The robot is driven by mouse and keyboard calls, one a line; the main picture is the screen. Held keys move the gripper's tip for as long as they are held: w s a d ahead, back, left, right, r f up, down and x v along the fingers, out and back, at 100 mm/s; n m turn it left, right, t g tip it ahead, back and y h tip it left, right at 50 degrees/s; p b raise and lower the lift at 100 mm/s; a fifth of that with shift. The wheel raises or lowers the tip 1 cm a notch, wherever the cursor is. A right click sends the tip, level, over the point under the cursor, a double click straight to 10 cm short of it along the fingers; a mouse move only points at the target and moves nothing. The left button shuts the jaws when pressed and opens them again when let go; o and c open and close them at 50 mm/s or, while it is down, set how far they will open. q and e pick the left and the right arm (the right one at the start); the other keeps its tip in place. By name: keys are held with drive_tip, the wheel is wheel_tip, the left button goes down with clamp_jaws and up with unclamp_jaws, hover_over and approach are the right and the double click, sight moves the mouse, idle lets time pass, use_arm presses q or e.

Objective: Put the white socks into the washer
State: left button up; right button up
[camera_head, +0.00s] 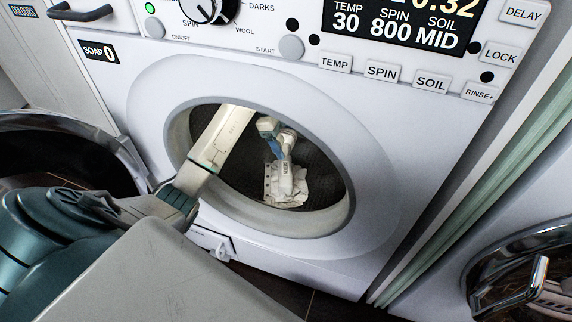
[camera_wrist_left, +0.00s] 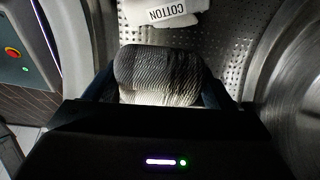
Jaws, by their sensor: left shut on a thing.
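The washer (camera_head: 395,160) stands in front of me with its round opening (camera_head: 345,215) clear and its door (camera_head: 112,145) swung open to the left. My left arm reaches through the opening, and my left gripper (camera_head: 283,163) is inside the drum (camera_head: 235,175). In the left wrist view the gripper (camera_wrist_left: 160,92) is shut on a pale ribbed sock (camera_wrist_left: 160,68), partly in shadow. In the head view, white fabric (camera_head: 290,192) shows below the gripper; I cannot tell where one piece ends. My right gripper is not in view.
The drum opening's rim surrounds my left arm closely. Washer buttons and a dial (camera_head: 205,8) are above the opening. Another machine with a chrome round door (camera_head: 500,275) stands at the right. A panel with COLOURS label (camera_head: 22,11) is at the left.

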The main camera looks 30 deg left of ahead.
use_arm(q)
wheel_tip(320, 180, down, 8)
drive_tip(key=b, duration=0.2)
drive_tip(key=shift+r+b, duration=0.1)
drive_tip(key=shift+b, duration=0.3)
drive_tip(key=shift+f, duration=0.2)
drive_tip(key=shift+r, duration=0.1)
drive_tip(key=shift+f, duration=0.5)
drive_tip(key=shift+f, duration=0.1)
drive_tip(key=o, duration=1)
